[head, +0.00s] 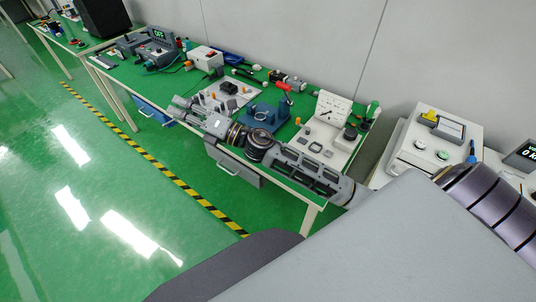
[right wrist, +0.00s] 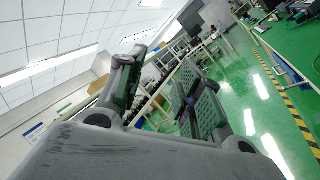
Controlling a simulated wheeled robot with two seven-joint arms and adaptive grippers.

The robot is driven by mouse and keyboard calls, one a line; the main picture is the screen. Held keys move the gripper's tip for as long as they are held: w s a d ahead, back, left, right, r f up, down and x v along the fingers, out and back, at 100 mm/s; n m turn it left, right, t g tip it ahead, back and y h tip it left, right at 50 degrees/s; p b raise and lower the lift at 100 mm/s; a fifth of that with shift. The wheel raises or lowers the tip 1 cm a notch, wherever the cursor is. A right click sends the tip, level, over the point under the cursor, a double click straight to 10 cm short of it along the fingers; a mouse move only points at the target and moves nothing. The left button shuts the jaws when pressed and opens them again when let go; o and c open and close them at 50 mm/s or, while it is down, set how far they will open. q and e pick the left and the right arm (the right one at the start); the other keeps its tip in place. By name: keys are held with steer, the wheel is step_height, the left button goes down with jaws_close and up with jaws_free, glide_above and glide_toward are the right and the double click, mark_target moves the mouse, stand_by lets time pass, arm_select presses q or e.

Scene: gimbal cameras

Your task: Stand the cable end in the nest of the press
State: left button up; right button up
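I cannot pick out the cable end with certainty among the small parts. My right gripper (head: 182,108) is at the bench's front edge, left of the blue fixture and apart from it. In the right wrist view its two fingers (right wrist: 160,75) stand wide apart, with nothing seen between them. My left gripper is not in view.
A grey plate with small parts (head: 228,97) lies behind my right gripper. A white board with parts (head: 328,140) is right of the fixture. A grey device with a lit display (head: 155,50) stands farther left. The floor (head: 100,150) in front is clear.

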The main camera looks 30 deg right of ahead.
steer(key=s+a+f+n+g+y, duration=0.3)
steer(key=a+f+n+g, duration=0.15)
steer(key=n+g, duration=0.75)
steer(key=d+f+n+g+h, duration=0.2)
steer(key=d+f+n+h, duration=0.3)
steer(key=f+n, duration=0.3)
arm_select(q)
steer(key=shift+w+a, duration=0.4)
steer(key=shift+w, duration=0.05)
arm_select(e)
steer(key=w+d+f+n+g+h, duration=0.1)
steer(key=d+n+h, duration=0.3)
steer(key=d+h, duration=0.7)
steer(key=d+f+g, duration=0.1)
steer(key=d, duration=1.3)
steer(key=shift+d+n+h, duration=0.3)
steer(key=shift+h, duration=0.1)
steer(key=shift+f, duration=0.15)
